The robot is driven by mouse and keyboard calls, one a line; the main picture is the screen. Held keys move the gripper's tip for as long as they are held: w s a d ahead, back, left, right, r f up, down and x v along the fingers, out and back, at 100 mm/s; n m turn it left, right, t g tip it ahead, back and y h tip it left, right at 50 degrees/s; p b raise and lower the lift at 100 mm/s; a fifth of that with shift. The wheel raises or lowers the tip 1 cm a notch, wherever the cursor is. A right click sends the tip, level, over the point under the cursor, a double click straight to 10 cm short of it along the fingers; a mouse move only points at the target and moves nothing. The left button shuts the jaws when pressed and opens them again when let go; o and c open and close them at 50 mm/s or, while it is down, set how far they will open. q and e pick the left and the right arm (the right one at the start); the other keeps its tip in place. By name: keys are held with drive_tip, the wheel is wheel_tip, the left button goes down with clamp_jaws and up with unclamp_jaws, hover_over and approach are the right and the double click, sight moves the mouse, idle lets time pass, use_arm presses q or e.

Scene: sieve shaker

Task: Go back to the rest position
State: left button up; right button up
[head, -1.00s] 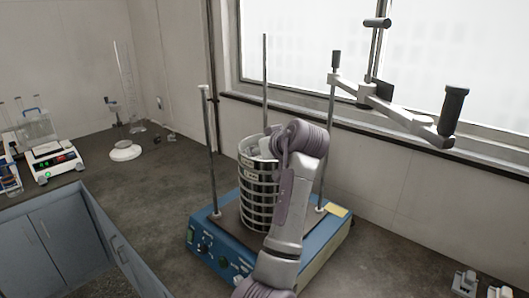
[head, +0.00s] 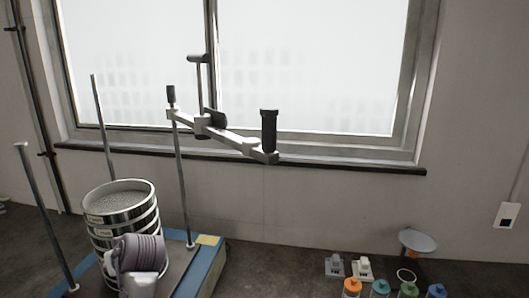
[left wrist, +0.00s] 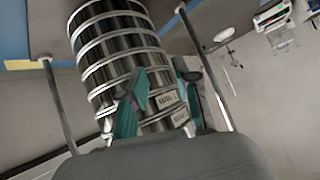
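The sieve stack (head: 120,215) stands upright on the blue shaker base (head: 208,268) between metal rods. Its open top shows a grey mesh or grainy surface. My left arm covers its lower front in the head view, and the fingers are hidden there. In the left wrist view, which looks tilted, my left gripper (left wrist: 157,98) has its two teal fingers spread apart with nothing between them. The stack (left wrist: 112,50) is just beyond the fingers; I cannot tell whether they touch it. My right gripper is in neither view.
The clamp bar with black handles (head: 225,135) sits high on a rod (head: 182,190), reaching right. Several coloured-cap bottles (head: 380,288), small blocks (head: 347,267) and a round dish (head: 417,240) stand at right. A balance (left wrist: 272,17) shows in the left wrist view.

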use_arm(q)
drive_tip(key=s+d+f+m+h, duration=0.2)
drive_tip(key=s+d+f+m, duration=0.15)
drive_tip(key=s+f, duration=0.45)
drive_tip(key=s+d+f+m+h, duration=0.2)
drive_tip(key=s+d+f+m, duration=0.15)
drive_tip(key=s+f, duration=0.45)
drive_tip(key=s+d+f+m+g+h, duration=0.1)
drive_tip(key=s+d+f+m+h, duration=0.15)
drive_tip(key=s+d, duration=0.4)
drive_tip(key=s+d+f+m+g+h, duration=0.1)
drive_tip(key=s+d+f+g+h, duration=0.15)
drive_tip(key=s, duration=0.75)
wheel_tip(320, 180, down, 29)
drive_tip(key=s+b, duration=0.2)
drive_tip(key=b, duration=0.1)
drive_tip(key=s+a+f+g+b, duration=0.1)
drive_tip(key=s+a+f+b, duration=0.1)
drive_tip(key=s+f, duration=1.4)
wheel_tip(320, 180, down, 2)
drive_tip(key=shift+a+f+m+g+b, duration=0.1)
drive_tip(key=shift+a+m+g+b, duration=0.1)
drive_tip(key=shift+m+g+b, duration=0.2)
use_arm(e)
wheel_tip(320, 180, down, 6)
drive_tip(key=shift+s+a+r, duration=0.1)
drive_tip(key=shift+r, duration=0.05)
